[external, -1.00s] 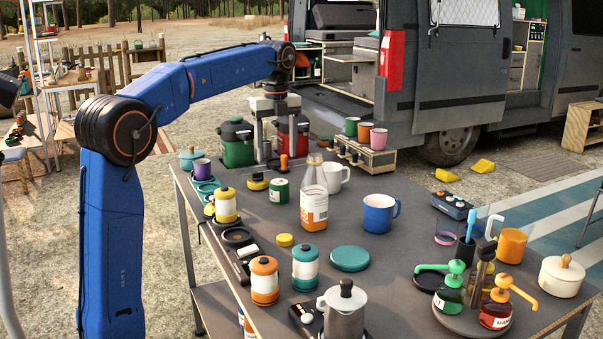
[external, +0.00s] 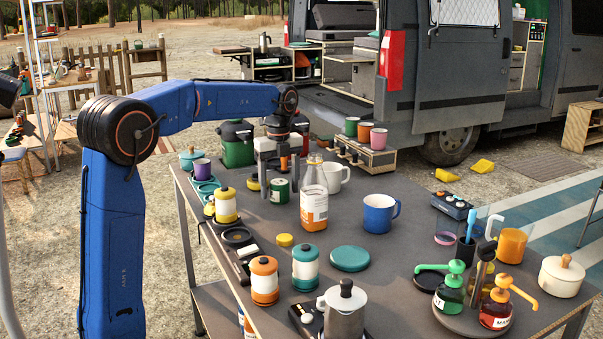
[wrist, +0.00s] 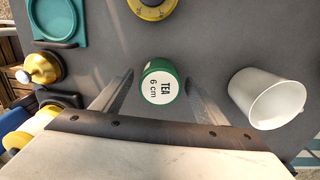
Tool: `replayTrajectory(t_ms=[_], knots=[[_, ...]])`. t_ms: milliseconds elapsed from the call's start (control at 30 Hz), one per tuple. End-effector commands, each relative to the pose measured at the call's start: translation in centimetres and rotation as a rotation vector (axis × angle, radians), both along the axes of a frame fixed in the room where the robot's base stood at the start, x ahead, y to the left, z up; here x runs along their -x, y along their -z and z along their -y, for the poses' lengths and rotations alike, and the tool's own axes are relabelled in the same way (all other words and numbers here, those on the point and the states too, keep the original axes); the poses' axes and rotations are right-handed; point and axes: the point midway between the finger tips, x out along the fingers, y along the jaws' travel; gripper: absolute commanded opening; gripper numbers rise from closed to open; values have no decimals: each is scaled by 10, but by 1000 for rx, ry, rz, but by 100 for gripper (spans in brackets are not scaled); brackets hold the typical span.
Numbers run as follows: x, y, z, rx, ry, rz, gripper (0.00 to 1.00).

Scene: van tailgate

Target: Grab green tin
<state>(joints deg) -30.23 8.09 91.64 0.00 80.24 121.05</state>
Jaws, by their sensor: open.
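The green tin (external: 280,191) stands on the grey table, with a pale label band; in the wrist view the tin (wrist: 161,83) shows a white face reading "TEA 6 cm". My gripper (external: 281,182) is open and lowered around the tin. In the wrist view my gripper (wrist: 158,88) has one finger on each side of the tin, with gaps between tin and fingers. The jaws hold nothing. I cannot tell the exact height of the fingertips.
A glass bottle (external: 314,196) stands close to the right of the tin. A white mug (wrist: 269,98) is right of the fingers. A yellow timer (wrist: 152,8) lies behind the tin. A yellow-topped canister (external: 226,206) stands to the left.

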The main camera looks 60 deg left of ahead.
Motion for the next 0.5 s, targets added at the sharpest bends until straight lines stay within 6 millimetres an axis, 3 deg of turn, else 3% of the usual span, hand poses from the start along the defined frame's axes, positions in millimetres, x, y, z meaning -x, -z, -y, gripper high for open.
replayTrajectory(t_ms=[267,467,500], knots=[[0,3,0,0,0,0,67],[0,3,0,0,0,0,21],[0,3,0,0,0,0,20]])
